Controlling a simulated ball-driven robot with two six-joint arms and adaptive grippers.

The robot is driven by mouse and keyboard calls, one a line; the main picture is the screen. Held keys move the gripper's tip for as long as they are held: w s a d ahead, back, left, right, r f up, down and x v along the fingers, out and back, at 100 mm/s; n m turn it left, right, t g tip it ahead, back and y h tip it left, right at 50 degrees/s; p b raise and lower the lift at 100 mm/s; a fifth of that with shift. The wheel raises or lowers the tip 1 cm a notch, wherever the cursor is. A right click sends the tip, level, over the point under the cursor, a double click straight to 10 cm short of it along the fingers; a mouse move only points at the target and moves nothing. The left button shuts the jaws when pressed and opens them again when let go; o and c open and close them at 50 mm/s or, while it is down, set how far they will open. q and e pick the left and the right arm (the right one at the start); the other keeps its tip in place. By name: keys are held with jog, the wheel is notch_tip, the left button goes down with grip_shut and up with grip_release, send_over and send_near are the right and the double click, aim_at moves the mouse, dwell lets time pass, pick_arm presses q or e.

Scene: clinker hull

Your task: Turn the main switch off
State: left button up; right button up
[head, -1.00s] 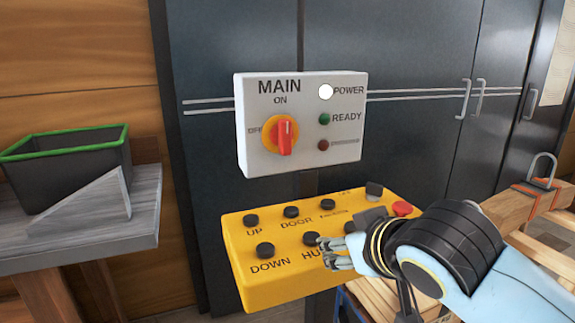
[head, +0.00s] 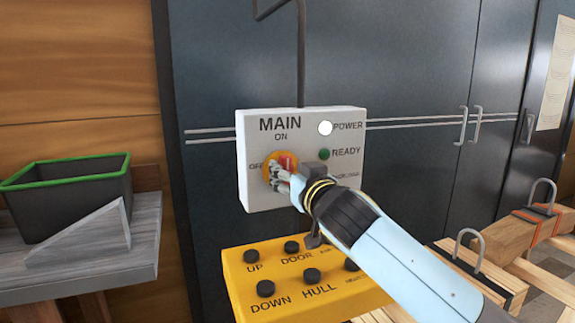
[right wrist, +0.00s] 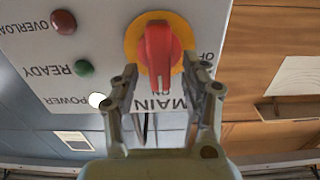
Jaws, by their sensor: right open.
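The main switch is a red handle (head: 288,160) on a yellow disc (head: 267,161), set in the white MAIN panel (head: 255,200). The handle points up toward ON; OFF is printed at its left. My right gripper (head: 279,177) is in front of the switch and hides its lower part. In the right wrist view, the red handle (right wrist: 158,45) shows between the two spread fingers of my right gripper (right wrist: 161,72), upside down. The fingers are open, and I see no clear contact. My left gripper is not in view.
A yellow control box (head: 330,298) with several black buttons is below the panel. The white POWER lamp (head: 325,128) looks lit; the READY lamp (head: 324,154) is green. A green-rimmed bin (head: 70,172) stands on a bench at left. Dark cabinet doors (head: 420,60) are behind.

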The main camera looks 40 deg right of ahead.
jog(key=shift+x, duration=0.8)
jog(key=shift+s, duration=0.1)
grip_shut()
